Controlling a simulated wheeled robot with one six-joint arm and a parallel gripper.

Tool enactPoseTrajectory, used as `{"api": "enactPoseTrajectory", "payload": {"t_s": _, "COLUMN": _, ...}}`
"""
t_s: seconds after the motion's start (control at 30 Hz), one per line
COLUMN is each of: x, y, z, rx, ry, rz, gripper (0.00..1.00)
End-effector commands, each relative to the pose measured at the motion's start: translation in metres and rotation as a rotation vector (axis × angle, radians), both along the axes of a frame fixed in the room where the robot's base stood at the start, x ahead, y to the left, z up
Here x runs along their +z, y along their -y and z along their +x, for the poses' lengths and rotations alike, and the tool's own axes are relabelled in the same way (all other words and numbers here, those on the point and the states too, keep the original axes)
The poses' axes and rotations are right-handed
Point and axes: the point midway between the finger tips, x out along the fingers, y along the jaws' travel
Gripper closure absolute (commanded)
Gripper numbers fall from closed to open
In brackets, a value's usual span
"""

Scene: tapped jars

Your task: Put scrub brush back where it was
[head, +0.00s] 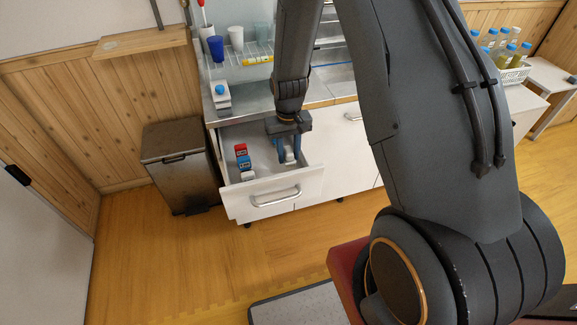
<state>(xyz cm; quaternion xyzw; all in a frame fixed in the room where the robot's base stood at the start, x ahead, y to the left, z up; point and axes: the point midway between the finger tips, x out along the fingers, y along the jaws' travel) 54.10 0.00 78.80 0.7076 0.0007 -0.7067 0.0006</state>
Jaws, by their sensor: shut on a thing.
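My gripper (288,150) points down into the open drawer (262,180) under the counter, at the drawer's right side. Its blue fingers are shut on a small pale thing, which I take to be the scrub brush (290,157). The fingers hide part of it, and its details are too small to make out. I cannot tell whether it touches the drawer floor.
Several small red, blue and white items (244,162) stand in the drawer's left part. A dark bin (177,160) stands left of the drawer. The counter holds a blue-topped white item (221,95), a blue cup (216,48) and a rack with a yellow item (258,60).

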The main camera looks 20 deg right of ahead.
Motion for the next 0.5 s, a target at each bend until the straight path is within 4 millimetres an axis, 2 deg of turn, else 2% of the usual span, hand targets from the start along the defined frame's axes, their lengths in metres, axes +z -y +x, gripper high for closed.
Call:
{"api": "enactPoseTrajectory", "payload": {"t_s": 0.27, "x": -0.022, "y": 0.000, "z": -0.001, "rx": -0.001, "ry": -0.002, "rz": 0.000, "gripper": 0.87}}
{"api": "enactPoseTrajectory", "payload": {"t_s": 0.5, "x": -0.051, "y": 0.000, "z": -0.001, "rx": -0.002, "ry": -0.003, "rz": 0.000, "gripper": 0.87}}
